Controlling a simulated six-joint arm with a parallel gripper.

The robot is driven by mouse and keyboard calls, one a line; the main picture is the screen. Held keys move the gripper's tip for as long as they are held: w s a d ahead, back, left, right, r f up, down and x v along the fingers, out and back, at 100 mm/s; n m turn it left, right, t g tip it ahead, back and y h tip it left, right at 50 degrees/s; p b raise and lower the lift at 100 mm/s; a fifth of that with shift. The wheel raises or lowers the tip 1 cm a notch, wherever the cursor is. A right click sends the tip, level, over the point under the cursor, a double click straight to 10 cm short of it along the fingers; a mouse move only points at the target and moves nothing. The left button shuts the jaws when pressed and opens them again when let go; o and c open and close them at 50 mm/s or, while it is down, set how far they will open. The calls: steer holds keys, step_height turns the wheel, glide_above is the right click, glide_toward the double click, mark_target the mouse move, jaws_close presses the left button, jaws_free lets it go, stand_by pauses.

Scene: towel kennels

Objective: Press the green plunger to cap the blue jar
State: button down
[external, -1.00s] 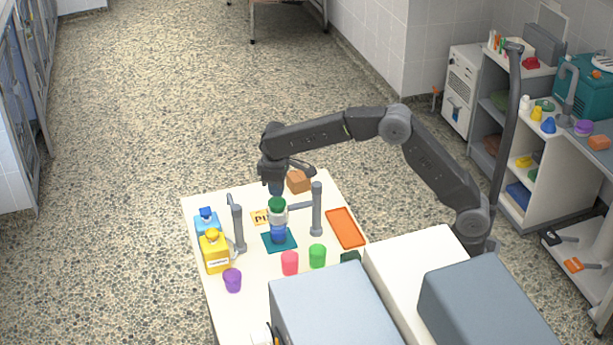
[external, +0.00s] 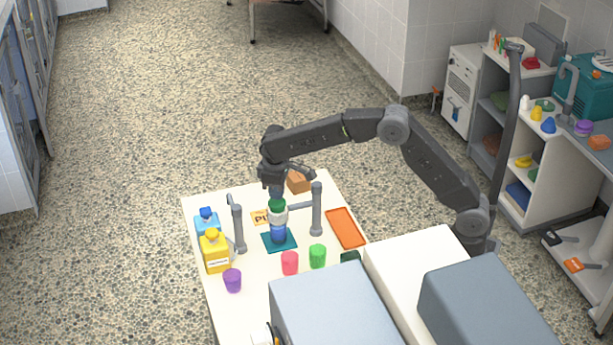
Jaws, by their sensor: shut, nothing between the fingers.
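The green plunger (external: 277,205) sits at the top of a pale collar on the arm of a grey stand (external: 317,210). The blue jar (external: 279,234) stands upright right under the collar, on a teal mat (external: 266,243). My gripper (external: 277,193) points down directly over the plunger, its fingers shut with nothing between them. The fingertips are at or very close to the plunger's top; I cannot tell whether they touch. The cap is not clearly visible inside the collar.
A second grey post (external: 239,230), a yellow bottle (external: 214,252) and a blue bottle (external: 206,222) stand left. Purple (external: 232,280), pink (external: 290,263) and green cups (external: 317,256) stand in front. An orange tray (external: 346,228) lies right; a brown block (external: 298,181) sits behind.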

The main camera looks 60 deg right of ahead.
steer(key=shift+f, duration=1.35)
steer(key=shift+r, duration=1.85)
steer(key=shift+r, duration=3)
